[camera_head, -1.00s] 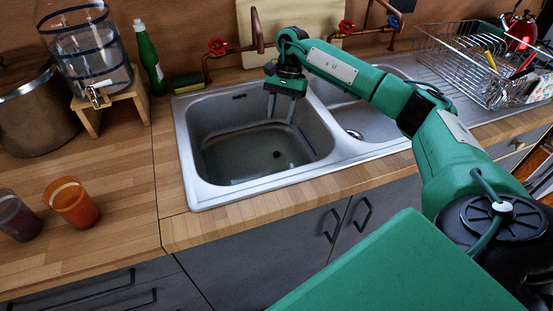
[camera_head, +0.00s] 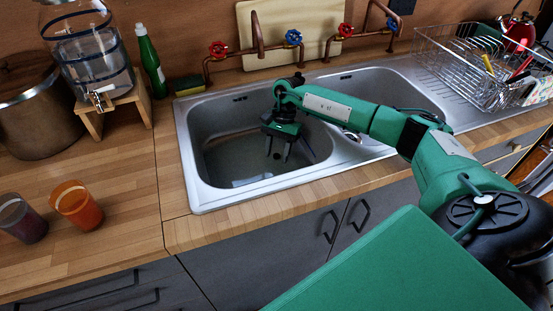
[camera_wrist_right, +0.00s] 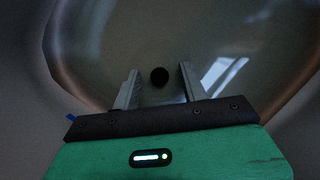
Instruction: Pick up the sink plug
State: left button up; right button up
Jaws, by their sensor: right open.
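The sink plug (camera_wrist_right: 160,76) is a small dark round spot on the bottom of the left basin of the sink (camera_head: 190,165). In the right wrist view it lies just ahead of and between the two fingertips. My right gripper (camera_head: 281,155) is down inside the basin, fingers pointing downward. My left gripper is not in view.
Basin walls surround the right gripper. Faucet pipes with red and blue valves (camera_head: 293,37) stand behind. A dish rack (camera_head: 480,75) is at right. A water dispenser (camera_head: 88,60), green bottle (camera_head: 150,62) and orange cup (camera_head: 77,206) are at left.

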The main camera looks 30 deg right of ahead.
jog(key=shift+c, duration=0.2)
grip_shut()
